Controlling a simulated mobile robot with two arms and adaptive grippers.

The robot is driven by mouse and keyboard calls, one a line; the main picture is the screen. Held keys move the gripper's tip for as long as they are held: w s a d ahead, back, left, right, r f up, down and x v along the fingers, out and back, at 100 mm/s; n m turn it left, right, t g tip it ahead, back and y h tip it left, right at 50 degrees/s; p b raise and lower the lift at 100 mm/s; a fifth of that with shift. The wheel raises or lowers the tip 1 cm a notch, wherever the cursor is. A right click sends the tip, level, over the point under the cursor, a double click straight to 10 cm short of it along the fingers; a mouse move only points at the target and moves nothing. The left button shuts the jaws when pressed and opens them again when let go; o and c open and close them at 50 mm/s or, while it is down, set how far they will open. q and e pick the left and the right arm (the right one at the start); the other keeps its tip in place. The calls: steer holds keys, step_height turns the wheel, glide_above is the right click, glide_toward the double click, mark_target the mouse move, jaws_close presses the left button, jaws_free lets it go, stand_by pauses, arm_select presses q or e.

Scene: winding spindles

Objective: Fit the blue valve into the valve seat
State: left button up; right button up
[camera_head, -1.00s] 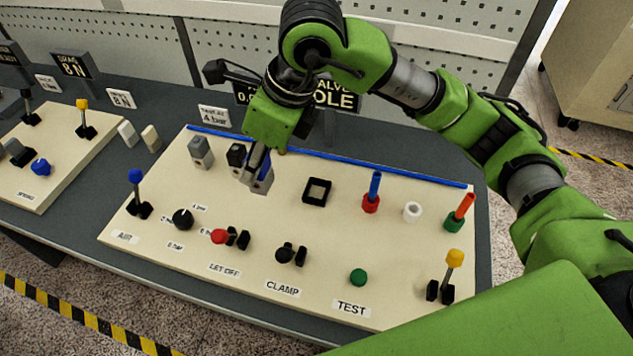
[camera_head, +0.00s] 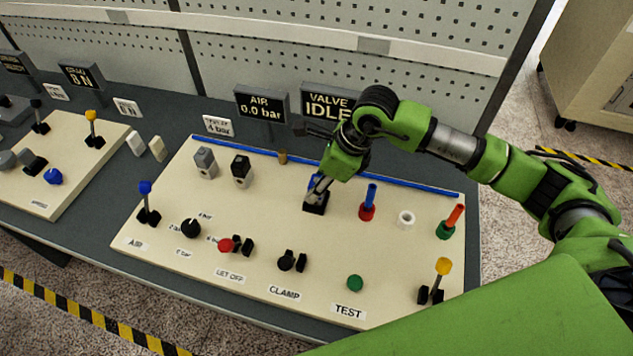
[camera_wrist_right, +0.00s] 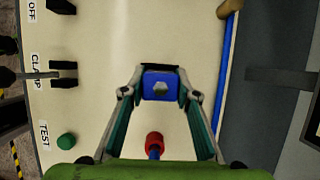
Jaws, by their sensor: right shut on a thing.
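The blue valve (camera_wrist_right: 160,87) is between the fingertips of my right gripper (camera_wrist_right: 160,90) in the right wrist view, and the fingers are shut on it. In the head view the right gripper (camera_head: 318,190) is over the black square valve seat (camera_head: 315,208), and only a little of the blue valve (camera_head: 313,182) shows beside the fingers. The valve is at the seat's opening; I cannot tell how deep it sits. A dark rim of the seat (camera_wrist_right: 160,68) shows behind the valve in the wrist view. My left gripper is not in view.
A grey valve (camera_head: 205,162) and a black-topped valve (camera_head: 242,170) stand to the left. A red holder with a blue pin (camera_head: 368,204), a white ring (camera_head: 406,218) and a green holder (camera_head: 445,230) are to the right. A blue rail (camera_head: 410,184) runs along the back.

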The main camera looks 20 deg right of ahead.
steer(key=shift+f, duration=0.25)
steer(key=o, duration=1.2)
steer(key=shift+r, duration=0.1)
steer(key=shift+r, duration=0.15)
steer(key=shift+b+v, duration=1.3)
steer(key=shift+v, duration=4.55)
